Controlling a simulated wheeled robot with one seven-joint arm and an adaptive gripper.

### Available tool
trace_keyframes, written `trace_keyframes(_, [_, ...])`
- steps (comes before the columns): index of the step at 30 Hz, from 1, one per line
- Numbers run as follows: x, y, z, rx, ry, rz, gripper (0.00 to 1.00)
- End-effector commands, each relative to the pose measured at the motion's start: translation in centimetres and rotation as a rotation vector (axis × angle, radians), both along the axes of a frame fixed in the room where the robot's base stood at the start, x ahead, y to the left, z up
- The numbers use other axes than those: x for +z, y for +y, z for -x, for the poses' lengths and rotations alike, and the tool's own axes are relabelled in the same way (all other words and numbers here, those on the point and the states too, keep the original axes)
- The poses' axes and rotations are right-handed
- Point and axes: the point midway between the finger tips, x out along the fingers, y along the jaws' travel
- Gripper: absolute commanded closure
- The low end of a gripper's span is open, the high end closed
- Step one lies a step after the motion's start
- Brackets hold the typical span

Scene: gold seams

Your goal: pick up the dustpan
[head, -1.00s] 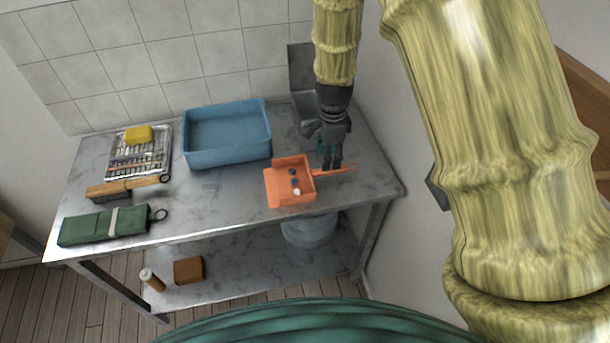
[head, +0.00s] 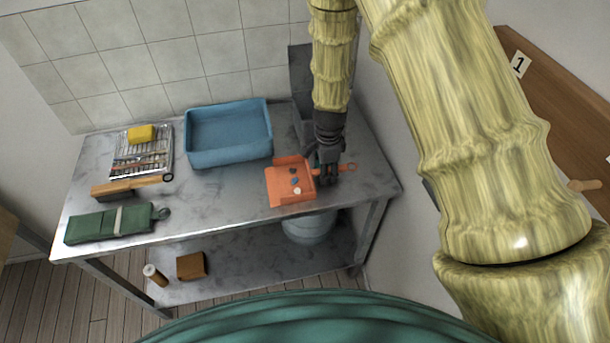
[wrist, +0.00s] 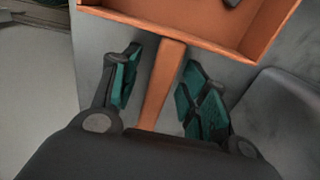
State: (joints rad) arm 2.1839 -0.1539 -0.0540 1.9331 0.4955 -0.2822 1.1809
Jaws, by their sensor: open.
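The orange dustpan (head: 285,187) lies on the metal table, its pan toward the left and its handle (head: 347,169) pointing right. Several small bits, dark, blue and pale, lie in the pan. My gripper (head: 327,178) is low over the handle, just right of the pan. In the wrist view my gripper (wrist: 158,88) is open, with one teal-padded finger on each side of the handle (wrist: 162,85) and a gap on both sides. The pan (wrist: 205,22) shows at the top of that view. The handle's far end is hidden there by the gripper body.
A blue basin (head: 228,135) stands behind and left of the dustpan. A brush (head: 125,187), a green roll (head: 110,223) and a rack with a yellow sponge (head: 141,133) are at the table's left. A grey box-like thing (head: 301,75) stands at the back right.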

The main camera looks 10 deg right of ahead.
Motion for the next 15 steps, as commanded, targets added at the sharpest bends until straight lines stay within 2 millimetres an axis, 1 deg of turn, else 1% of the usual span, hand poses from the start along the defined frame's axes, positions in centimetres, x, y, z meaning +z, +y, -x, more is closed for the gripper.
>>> trace_keyframes(9, [-0.27, 0.02, -0.05, 0.0, -0.002, 0.0, 0.55])
trace_keyframes(11, [-0.27, 0.02, -0.05, 0.0, -0.001, 0.0, 0.64])
trace_keyframes(15, [-0.27, 0.02, -0.04, 0.0, -0.001, 0.0, 0.9])
